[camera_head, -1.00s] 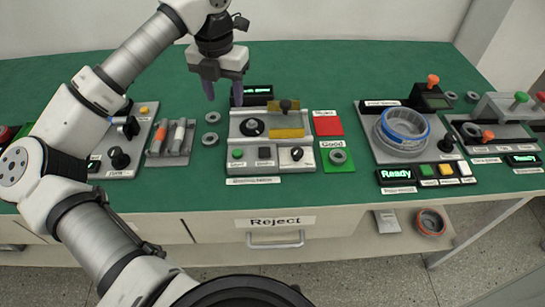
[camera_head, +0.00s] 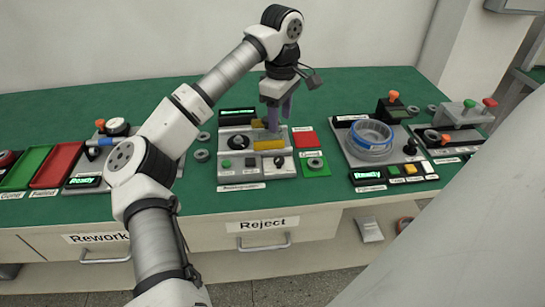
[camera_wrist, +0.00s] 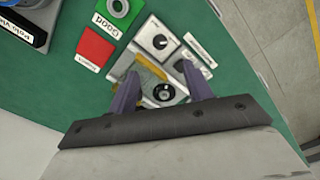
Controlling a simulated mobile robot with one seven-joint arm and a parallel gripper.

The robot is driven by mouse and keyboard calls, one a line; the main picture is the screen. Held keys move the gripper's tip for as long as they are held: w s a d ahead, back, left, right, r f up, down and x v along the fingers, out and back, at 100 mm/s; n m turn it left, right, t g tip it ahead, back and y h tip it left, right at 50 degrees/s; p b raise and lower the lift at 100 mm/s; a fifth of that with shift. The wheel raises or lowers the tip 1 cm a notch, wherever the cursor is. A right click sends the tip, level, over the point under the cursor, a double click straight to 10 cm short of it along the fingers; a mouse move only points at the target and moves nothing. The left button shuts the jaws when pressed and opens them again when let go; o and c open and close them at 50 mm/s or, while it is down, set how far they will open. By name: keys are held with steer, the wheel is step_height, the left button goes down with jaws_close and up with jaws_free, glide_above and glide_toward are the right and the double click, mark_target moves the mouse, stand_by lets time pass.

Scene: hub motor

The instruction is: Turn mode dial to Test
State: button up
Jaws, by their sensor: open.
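The likely mode dial is a small black knob on a white square plate (camera_head: 279,162), at the front right of the grey central station (camera_head: 228,172). It also shows in the wrist view (camera_wrist: 160,42), beyond my fingertips; its label is too small to read. My gripper (camera_head: 279,116) points down over the back right of that station, behind the dial. Its two purple fingers (camera_wrist: 159,72) are apart with nothing held between them. In the wrist view a yellow block (camera_wrist: 148,70) and a round black knob (camera_wrist: 164,92) lie below the fingers.
A red pad (camera_head: 305,138) and a green pad with a ring (camera_head: 316,165) lie right of the station. A fixture with a blue-rimmed ring (camera_head: 371,136) stands farther right. Red and green trays are far left. A large pale shape covers the lower right.

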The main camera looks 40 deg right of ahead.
mark_target(279, 159)
step_height(279, 159, down, 13)
steer(key=shift+f+p, duration=0.1)
steer(key=shift+p, duration=1)
steer(key=shift+c, duration=0.4)
steer(key=c, duration=0.9)
